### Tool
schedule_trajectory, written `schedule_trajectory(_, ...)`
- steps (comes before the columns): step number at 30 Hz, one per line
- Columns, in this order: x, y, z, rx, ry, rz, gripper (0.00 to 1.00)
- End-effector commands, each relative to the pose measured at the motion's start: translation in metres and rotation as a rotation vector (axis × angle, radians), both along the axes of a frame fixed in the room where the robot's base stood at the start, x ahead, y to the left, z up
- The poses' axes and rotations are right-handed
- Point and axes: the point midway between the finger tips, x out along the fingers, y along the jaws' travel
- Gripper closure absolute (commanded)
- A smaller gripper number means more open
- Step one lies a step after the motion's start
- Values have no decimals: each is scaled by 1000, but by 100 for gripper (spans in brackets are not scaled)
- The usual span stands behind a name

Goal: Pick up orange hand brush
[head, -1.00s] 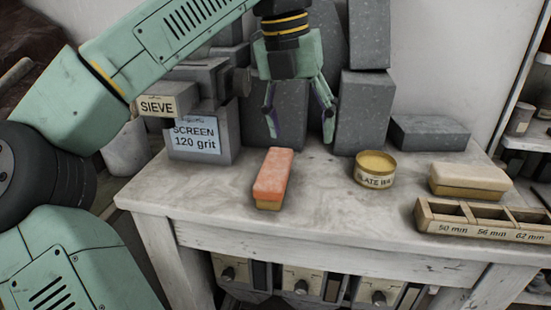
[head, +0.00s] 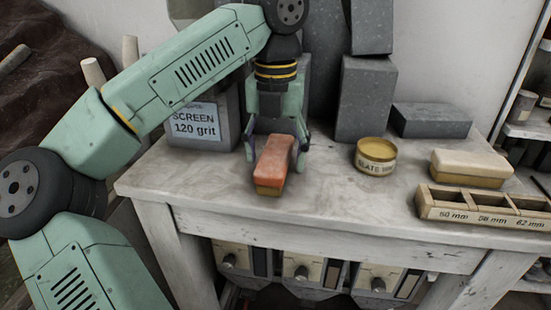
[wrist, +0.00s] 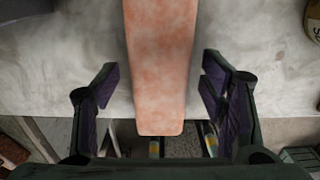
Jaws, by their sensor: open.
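The orange hand brush (head: 273,163) lies on the pale worktable, its long side running away from the front edge. It has an orange top and a tan lower part. In the wrist view the brush (wrist: 160,65) fills the middle, its near end between my fingers. My gripper (head: 275,145) is low over the table with one finger on each side of the brush. In the wrist view my gripper (wrist: 160,95) is open, with a clear gap between each purple pad and the brush. The brush's far end runs out of the wrist view.
A cream-topped block (head: 472,168) and a wooden sizing tray (head: 480,212) are farther right. Grey blocks (head: 365,100) and a labelled box (head: 198,120) stand behind.

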Motion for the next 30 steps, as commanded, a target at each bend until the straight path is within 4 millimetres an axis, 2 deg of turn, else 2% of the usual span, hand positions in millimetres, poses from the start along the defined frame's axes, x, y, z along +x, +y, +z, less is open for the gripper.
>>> schedule_trajectory(4, -1, 1, -11, 0, 0, 0, 35)
schedule_trajectory(11, 0, 0, -12, 0, -1, 0, 36)
schedule_trajectory(30, 0, 0, -12, 0, -1, 0, 78)
